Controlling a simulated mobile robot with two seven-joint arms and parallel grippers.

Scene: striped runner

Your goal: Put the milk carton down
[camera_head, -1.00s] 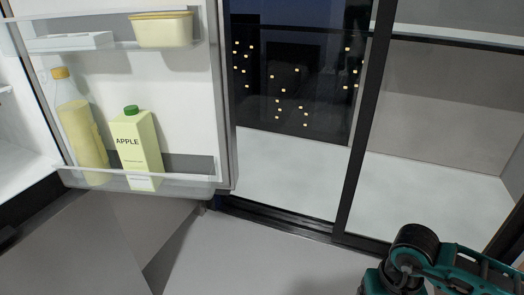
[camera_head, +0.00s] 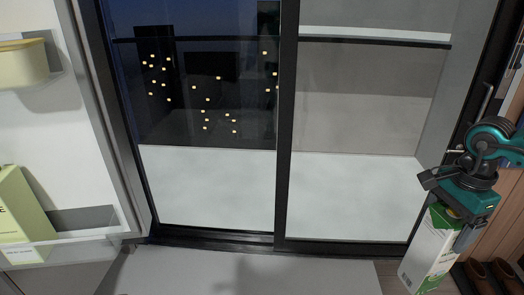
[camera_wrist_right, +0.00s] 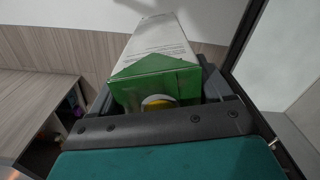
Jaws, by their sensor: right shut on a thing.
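The milk carton (camera_head: 428,255) is white with a green top and hangs at the lower right of the head view. My right gripper (camera_head: 456,212) is shut on it near its top. In the right wrist view the carton (camera_wrist_right: 160,45) points away from me, with its green gable and yellow cap (camera_wrist_right: 158,101) between the fingers. My left gripper is not in view.
An open fridge door at left holds a juice carton (camera_head: 20,215) and a yellow tub (camera_head: 22,62) on its shelves. A dark-framed glass sliding door (camera_head: 285,130) fills the middle. Brown shoes (camera_head: 497,275) stand at lower right. The grey surface (camera_head: 250,275) in front is clear.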

